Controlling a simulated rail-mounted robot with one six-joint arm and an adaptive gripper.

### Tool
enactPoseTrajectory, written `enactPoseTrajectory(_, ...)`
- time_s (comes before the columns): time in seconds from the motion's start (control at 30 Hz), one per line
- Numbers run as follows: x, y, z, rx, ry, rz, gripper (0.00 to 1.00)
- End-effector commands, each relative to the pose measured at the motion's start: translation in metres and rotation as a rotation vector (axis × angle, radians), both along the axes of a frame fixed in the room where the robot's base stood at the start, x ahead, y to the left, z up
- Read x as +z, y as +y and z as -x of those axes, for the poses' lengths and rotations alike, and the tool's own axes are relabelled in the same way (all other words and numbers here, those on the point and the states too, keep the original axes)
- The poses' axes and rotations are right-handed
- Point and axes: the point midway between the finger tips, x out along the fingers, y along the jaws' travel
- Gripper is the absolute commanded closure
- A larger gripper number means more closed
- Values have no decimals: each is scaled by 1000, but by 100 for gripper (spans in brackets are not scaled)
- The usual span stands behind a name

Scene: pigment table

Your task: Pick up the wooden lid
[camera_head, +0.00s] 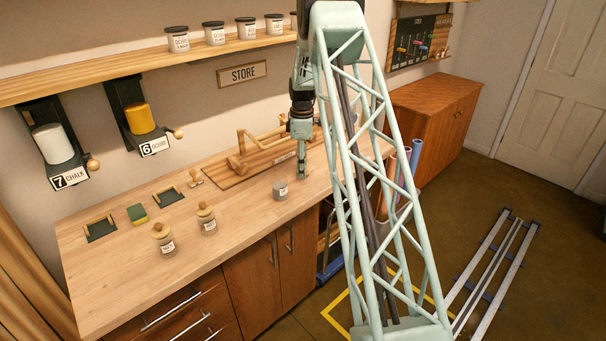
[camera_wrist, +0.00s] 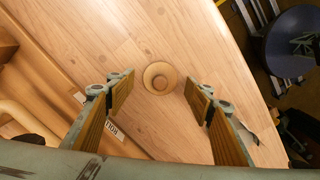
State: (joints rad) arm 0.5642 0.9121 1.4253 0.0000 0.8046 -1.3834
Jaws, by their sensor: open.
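The wooden lid (camera_wrist: 160,78) is a small round piece with a raised centre, lying on the light wood counter. In the wrist view my gripper (camera_wrist: 160,90) is open, with one wooden-faced finger on each side of the lid and nothing held. The fingers look to be above the counter, apart from the lid. In the head view my gripper (camera_head: 302,168) points down over the counter near its right part, and the lid is too small there to make out clearly.
A lidless jar (camera_head: 280,189) stands just left of my gripper. Two wood-lidded jars (camera_head: 163,240) (camera_head: 207,221) stand farther left. A wooden rack (camera_head: 262,155) lies behind. The counter's front edge (camera_head: 240,253) is close, with floor beyond. A shelf (camera_head: 130,71) runs above.

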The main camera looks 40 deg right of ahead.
Motion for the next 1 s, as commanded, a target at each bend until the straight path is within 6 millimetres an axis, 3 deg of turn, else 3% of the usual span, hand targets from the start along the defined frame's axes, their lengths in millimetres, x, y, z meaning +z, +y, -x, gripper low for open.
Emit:
enactPoseTrajectory(0.2, -11, 0, 0, 0, 0, 0, 52)
enactPoseTrajectory(0.73, -11, 0, 0, 0, 0, 0, 52)
enactPoseTrajectory(1.0, -11, 0, 0, 0, 0, 0, 73)
